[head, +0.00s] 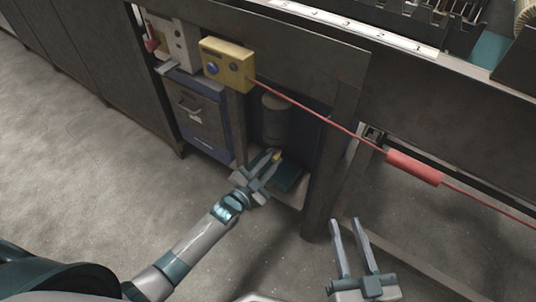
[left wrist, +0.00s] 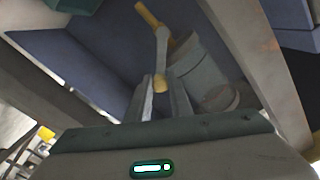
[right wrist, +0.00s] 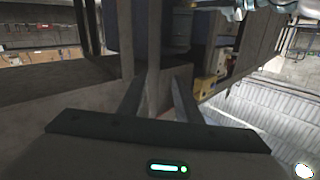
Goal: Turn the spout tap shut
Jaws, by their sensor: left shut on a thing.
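The spout tap shows in the left wrist view as a grey lever (left wrist: 161,48) with a yellow tip, running from a yellow pipe (left wrist: 150,16) near a grey cylinder (left wrist: 205,72). My left gripper (head: 270,158) reaches into the opening under the bench. In the left wrist view, its fingers (left wrist: 162,95) are on either side of the lever's yellow end and shut on it. In the head view only a small yellow bit of the tap (head: 277,156) shows at the fingertips. My right gripper (head: 348,222) is open and empty, low in front of the bench.
The grey cylinder (head: 276,119) stands inside the opening, with a bench leg (head: 322,185) to its right. A drawer cabinet (head: 198,115) is left of it. A yellow box (head: 228,64) hangs above, with a red cord (head: 315,114) running right to a red sleeve (head: 414,167).

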